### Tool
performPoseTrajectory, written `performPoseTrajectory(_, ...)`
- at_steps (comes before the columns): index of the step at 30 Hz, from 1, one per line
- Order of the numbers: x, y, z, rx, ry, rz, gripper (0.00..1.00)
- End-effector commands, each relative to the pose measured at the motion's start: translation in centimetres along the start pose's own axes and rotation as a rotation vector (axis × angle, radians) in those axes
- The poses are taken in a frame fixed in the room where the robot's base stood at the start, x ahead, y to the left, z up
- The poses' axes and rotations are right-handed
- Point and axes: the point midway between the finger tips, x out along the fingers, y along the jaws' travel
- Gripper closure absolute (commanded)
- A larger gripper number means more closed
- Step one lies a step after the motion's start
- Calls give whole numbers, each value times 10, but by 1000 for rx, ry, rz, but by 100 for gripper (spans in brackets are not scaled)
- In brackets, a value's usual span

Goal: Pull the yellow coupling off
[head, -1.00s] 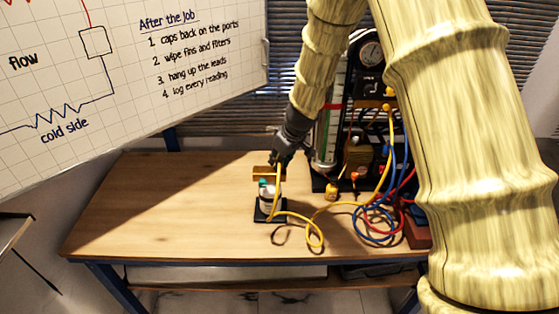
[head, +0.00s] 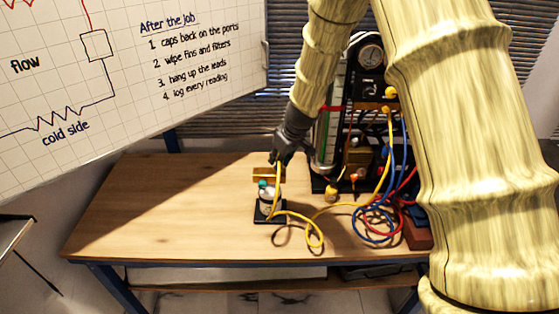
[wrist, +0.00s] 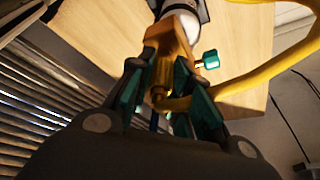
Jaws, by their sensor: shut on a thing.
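My gripper (head: 277,162) reaches down to the small stand on the bench. In the wrist view its teal-padded fingers (wrist: 166,98) are shut on the yellow coupling (wrist: 163,74). The yellow hose (wrist: 235,93) runs from the coupling to the right; in the head view it loops across the bench top (head: 312,225). The coupling is at the orange-yellow block (wrist: 180,33); whether it is still seated there I cannot tell. Below the block is a white cylinder (head: 270,199) with a teal knob (head: 263,184), on a black base (head: 268,216).
A gauge rig (head: 352,150) with a dial stands behind, to the right of my gripper. Blue hoses (head: 372,237), red hoses and small yellow and orange fittings lie near it. The left part of the wooden bench (head: 160,210) is clear. A whiteboard (head: 120,80) hangs at upper left.

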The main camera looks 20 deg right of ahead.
Motion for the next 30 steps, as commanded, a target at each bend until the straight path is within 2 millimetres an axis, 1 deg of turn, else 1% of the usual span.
performPoseTrajectory(1, -3, 0, -2, 0, 1, 0, 100)
performPoseTrajectory(30, -37, 0, -15, 0, 1, 0, 100)
